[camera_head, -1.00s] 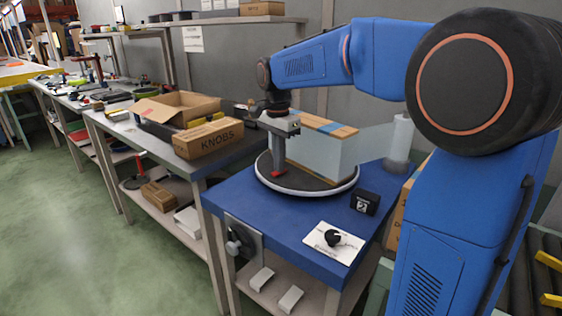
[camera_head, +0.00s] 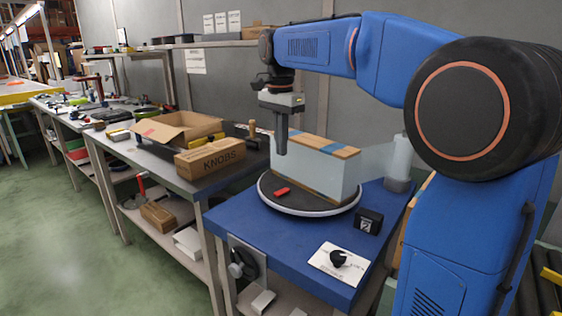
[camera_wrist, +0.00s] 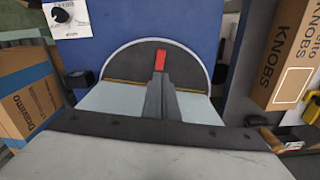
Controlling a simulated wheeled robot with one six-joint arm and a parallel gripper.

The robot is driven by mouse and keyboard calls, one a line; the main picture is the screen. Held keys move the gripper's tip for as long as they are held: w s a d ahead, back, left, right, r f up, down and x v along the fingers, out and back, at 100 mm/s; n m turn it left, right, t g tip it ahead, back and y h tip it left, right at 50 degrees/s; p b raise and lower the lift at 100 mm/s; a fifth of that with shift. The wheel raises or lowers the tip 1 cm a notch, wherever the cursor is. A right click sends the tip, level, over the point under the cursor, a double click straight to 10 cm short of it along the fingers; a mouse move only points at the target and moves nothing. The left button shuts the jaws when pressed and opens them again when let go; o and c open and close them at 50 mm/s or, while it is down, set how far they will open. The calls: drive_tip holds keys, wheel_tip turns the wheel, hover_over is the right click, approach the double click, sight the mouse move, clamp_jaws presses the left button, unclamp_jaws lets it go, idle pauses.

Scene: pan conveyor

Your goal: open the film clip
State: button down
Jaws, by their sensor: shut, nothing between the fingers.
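The film clip appears to be the small red bar (camera_head: 282,191) on the dark, pale-rimmed turntable (camera_head: 268,203), close to the near face of the wrapped box. It also shows red in the wrist view (camera_wrist: 160,60), just beyond my fingertips. I cannot tell whether it is open or shut. My gripper (camera_head: 281,152) points down, shut and empty, above the clip and apart from it. The wrapped box (camera_head: 320,172) stands on the turntable, and a clear film sheet (camera_head: 374,163) runs from it to the upright film roll (camera_head: 400,162).
The turntable sits on a blue table (camera_head: 236,224). A black block marked 2 (camera_head: 368,221) and a white card with a black knob (camera_head: 340,262) lie at its front right. A KNOBS carton (camera_head: 210,157) stands on the bench to the left.

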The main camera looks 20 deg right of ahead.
sight(286, 189)
drive_tip(key=shift+r, duration=1.15)
drive_tip(key=shift+d, duration=0.1)
drive_tip(key=shift+w+d, duration=0.3)
drive_tip(key=shift+d, duration=0.25)
drive_tip(key=shift+f, duration=0.1)
wheel_tip(286, 189, down, 14)
drive_tip(key=shift+d+r, duration=0.1)
drive_tip(key=shift+d, duration=0.05)
